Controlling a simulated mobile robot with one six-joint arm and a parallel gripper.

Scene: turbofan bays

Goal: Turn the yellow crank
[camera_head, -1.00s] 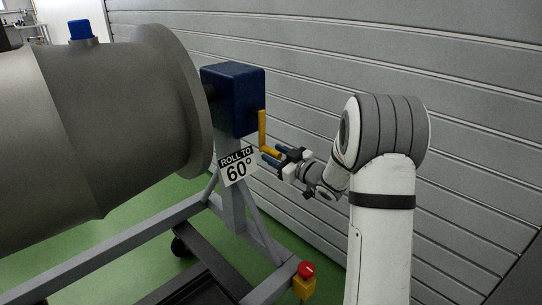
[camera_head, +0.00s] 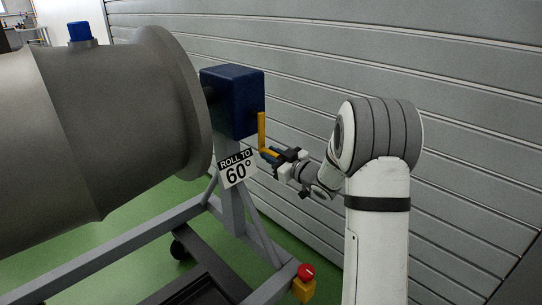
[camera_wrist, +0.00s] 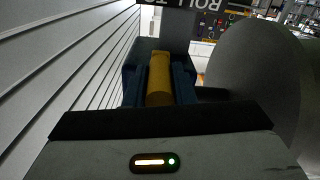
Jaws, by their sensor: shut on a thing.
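The yellow crank (camera_head: 261,130) is on the right face of a blue box (camera_head: 232,101), with its arm hanging down and its handle at the lower end. My gripper (camera_head: 270,155) is at that handle. In the wrist view, the yellow handle (camera_wrist: 159,78) lies between the two dark blue fingers (camera_wrist: 158,88), which are shut on it. The fingers hide part of the handle in the head view. A sign reading "ROLL TO 60°" (camera_head: 237,169) is below the blue box.
A large grey engine barrel (camera_head: 110,120) is left of the box, on a grey stand (camera_head: 150,240). A red stop button (camera_head: 306,271) on a yellow block is at the stand's front end. A slatted grey wall (camera_head: 300,60) stands close behind my arm.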

